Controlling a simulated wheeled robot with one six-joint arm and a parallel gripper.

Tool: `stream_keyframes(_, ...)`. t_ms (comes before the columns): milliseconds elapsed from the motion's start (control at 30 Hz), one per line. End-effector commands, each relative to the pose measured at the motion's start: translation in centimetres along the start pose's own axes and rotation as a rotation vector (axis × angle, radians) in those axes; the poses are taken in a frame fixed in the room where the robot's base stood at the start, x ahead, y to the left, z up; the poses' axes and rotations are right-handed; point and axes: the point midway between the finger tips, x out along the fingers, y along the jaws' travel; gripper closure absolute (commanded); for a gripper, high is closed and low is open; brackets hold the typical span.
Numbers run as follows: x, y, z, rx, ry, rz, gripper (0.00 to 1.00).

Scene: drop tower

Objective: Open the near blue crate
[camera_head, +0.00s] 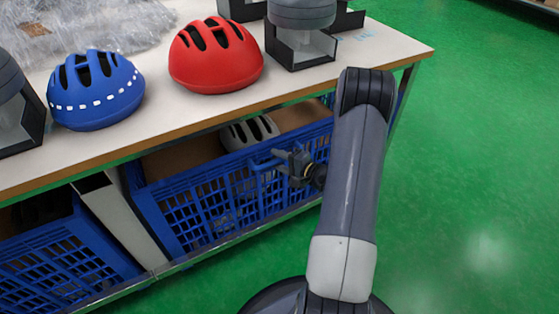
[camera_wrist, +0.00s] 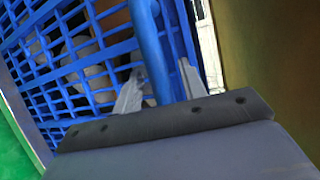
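A blue crate (camera_head: 205,206) with lattice walls sits under the table, in front of my gripper. A blue bar handle (camera_head: 262,163) sticks out from its front. My gripper (camera_head: 284,160) is at this handle. In the wrist view, the two fingers of my gripper (camera_wrist: 160,82) stand on either side of the blue handle bar (camera_wrist: 146,35). They are apart, with a gap showing between the bar and the right finger. The crate's lattice (camera_wrist: 75,55) shows to the left. A second blue crate (camera_head: 62,262) stands at the lower left. A whitish helmet (camera_head: 249,132) shows inside the first crate.
The table (camera_head: 165,117) above carries a blue helmet (camera_head: 97,92), a red helmet (camera_head: 216,58), and dark stands (camera_head: 300,40). A pale divider (camera_head: 118,220) separates the crates. The green floor (camera_head: 470,180) to the right is clear.

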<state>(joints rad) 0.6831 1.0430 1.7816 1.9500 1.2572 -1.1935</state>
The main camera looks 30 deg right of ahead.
Motion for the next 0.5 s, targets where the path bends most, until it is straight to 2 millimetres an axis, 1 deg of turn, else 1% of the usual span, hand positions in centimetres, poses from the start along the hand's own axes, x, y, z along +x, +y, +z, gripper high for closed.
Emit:
stream_keyframes(33, -0.01, 0.0, -0.01, 0.0, 0.0, 0.0, 0.64)
stream_keyframes(400, -0.04, 0.0, -0.01, 0.0, 0.0, 0.0, 0.94)
stream_keyframes(500, -0.04, 0.01, -0.01, 0.0, 0.0, 0.0, 1.0)
